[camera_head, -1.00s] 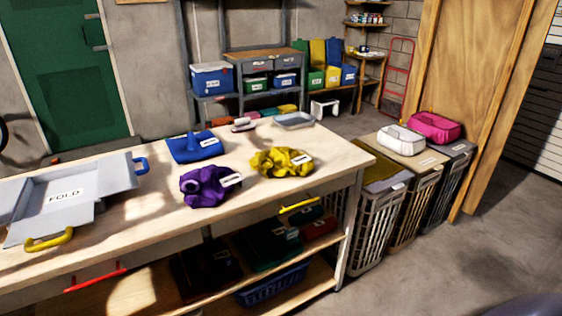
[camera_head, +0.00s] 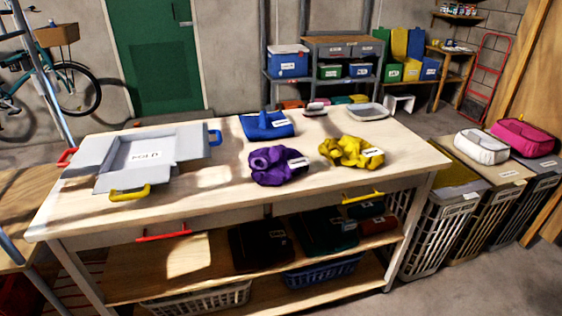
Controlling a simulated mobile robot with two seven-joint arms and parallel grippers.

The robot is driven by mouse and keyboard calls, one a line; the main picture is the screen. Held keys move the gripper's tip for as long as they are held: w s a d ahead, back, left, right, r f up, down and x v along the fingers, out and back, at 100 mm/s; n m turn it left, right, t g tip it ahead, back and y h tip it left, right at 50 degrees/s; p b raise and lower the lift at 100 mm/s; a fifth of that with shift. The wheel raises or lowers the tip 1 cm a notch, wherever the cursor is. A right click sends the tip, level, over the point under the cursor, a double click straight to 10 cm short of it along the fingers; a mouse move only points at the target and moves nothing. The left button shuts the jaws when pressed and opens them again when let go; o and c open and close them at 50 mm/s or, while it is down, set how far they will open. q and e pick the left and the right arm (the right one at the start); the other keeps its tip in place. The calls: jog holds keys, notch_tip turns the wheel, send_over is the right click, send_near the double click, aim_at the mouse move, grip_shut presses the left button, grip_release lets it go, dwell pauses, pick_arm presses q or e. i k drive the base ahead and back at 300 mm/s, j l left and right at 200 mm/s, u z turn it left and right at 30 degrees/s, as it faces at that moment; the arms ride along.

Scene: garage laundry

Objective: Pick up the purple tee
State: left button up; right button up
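The purple tee (camera_head: 268,168) lies crumpled on the light wooden table (camera_head: 215,215), a little right of the table's middle and towards its front half. A white label shows on its right side. It sits apart from the crumpled yellow cloth (camera_head: 345,153) to its right and just in front of the blue cloth (camera_head: 262,125). Neither of my grippers is in view.
A grey folding board (camera_head: 145,155) marked FOLD, with red, yellow and blue handles, covers the table's left part. A grey tray (camera_head: 367,111) and a brush (camera_head: 316,108) lie at the back right. Slatted hampers (camera_head: 440,225) stand close to the table's right end.

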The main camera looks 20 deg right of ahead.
aim_at(275, 165)
jog(key=i+l, duration=0.1)
jog(key=l, duration=0.3)
jog(key=i+l, duration=0.15)
jog(key=l, duration=0.3)
jog(key=i+l, duration=0.1)
jog(key=l, duration=0.3)
jog(key=i+l+u, duration=0.1)
jog(key=l, duration=0.35)
jog(key=i+l, duration=0.1)
jog(key=l, duration=0.3)
